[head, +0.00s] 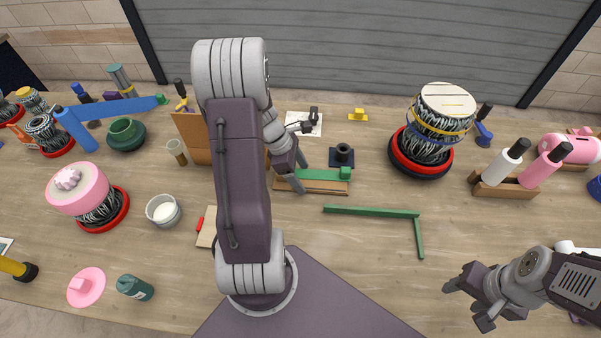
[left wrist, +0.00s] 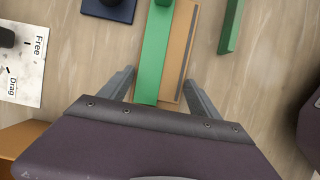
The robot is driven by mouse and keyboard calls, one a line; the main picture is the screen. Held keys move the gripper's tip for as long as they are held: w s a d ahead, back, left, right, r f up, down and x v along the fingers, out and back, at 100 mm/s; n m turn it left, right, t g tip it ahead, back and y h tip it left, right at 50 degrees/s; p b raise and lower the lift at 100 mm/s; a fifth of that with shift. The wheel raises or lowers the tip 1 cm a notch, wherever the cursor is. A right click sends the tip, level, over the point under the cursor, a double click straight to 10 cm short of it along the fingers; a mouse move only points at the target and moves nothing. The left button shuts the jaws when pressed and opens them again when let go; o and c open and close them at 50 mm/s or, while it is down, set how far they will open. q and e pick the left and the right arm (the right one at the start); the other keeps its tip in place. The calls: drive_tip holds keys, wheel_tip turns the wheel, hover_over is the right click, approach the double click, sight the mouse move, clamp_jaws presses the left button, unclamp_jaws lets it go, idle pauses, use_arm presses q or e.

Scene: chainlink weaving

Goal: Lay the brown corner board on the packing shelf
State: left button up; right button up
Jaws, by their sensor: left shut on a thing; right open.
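A tan-brown board (head: 325,186) with a green strip (head: 322,174) along it lies on the table, right of my left gripper (head: 301,170). In the left wrist view the board (left wrist: 182,45) and strip (left wrist: 155,55) run between the two fingers (left wrist: 160,75). My left gripper is shut across this end; which parts the fingers touch is unclear. A brown upright panel (head: 196,150) stands behind my left arm, partly hidden; I cannot tell whether it is the packing shelf. My right gripper (head: 468,302) is open and empty at the lower right.
A green L-shaped strip (head: 372,211) lies right of the board. A black block (head: 342,155) is just behind it. A drum-like stack (head: 424,140) stands at back right, near a bottle rack (head: 503,187). A white bowl (head: 163,211) is left.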

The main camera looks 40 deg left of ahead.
use_arm(q)
drive_tip(key=shift+f, duration=0.15)
use_arm(e)
drive_tip(key=shift+d+f, duration=0.1)
drive_tip(key=shift+f, duration=0.05)
use_arm(q)
drive_tip(key=o, duration=1.9)
drive_tip(key=shift+s, duration=0.1)
drive_tip(key=shift+c, duration=0.2)
